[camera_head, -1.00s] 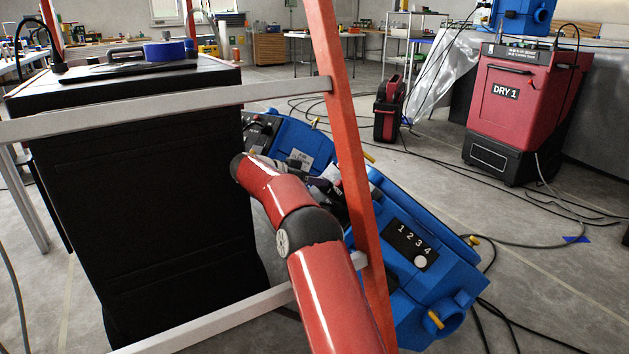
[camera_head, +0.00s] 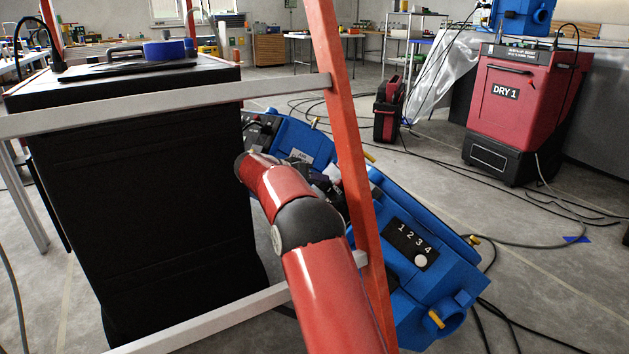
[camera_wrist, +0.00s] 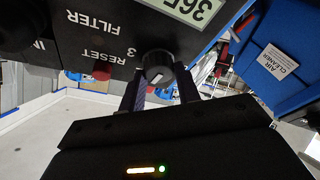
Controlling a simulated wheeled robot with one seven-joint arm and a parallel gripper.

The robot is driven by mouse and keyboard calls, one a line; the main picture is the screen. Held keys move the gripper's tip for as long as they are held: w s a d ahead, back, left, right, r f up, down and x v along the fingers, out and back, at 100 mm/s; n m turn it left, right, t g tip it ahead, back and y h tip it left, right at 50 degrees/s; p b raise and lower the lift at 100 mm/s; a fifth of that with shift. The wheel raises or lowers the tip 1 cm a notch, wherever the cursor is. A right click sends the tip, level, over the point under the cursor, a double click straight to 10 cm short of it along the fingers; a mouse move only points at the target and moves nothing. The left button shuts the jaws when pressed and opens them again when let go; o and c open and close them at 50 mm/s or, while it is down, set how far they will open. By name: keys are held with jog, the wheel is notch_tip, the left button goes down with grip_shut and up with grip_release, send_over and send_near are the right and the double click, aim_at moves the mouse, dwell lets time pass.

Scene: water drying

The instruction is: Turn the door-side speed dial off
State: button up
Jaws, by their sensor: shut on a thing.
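A round black dial (camera_wrist: 158,65) with a white pointer line is on a dark panel (camera_wrist: 92,35) in the wrist view. Upside-down lettering there reads FILTER and RESET, with a 3 beside the dial. My gripper (camera_wrist: 160,90) has one dark finger on each side of the dial and is shut on it. A blue machine nearer to me has a white dial (camera_head: 421,261) on a black 1 2 3 4 plate (camera_head: 409,243).
A red button (camera_wrist: 102,72) sits near the held dial. An orange post (camera_head: 345,130) and pale rails (camera_head: 170,112) cross close to my arm. A tall black case (camera_head: 140,200) stands left. Cables lie on the floor right, near a red DRY 1 machine (camera_head: 525,105).

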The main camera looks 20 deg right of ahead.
jog(key=n+t+y+p, duration=0.1)
jog(key=n, duration=0.3)
jog(key=shift+r, duration=0.2)
jog(key=n+y+p, duration=0.1)
jog(key=n+p, duration=0.2)
jog(key=n, duration=0.1)
jog(key=shift+r, duration=0.15)
jog(key=n+y+p, duration=0.1)
jog(key=n+p, duration=0.3)
jog(key=p, duration=0.1)
jog(key=shift+y, duration=0.4)
jog(key=n+p, duration=0.1)
jog(key=p, duration=0.1)
jog(key=shift+n+y+p, duration=0.3)
jog(key=shift+f+n, duration=0.25)
jog(key=shift+n, duration=0.05)
jog(key=o, duration=1)
jog(key=shift+c, duration=0.2)
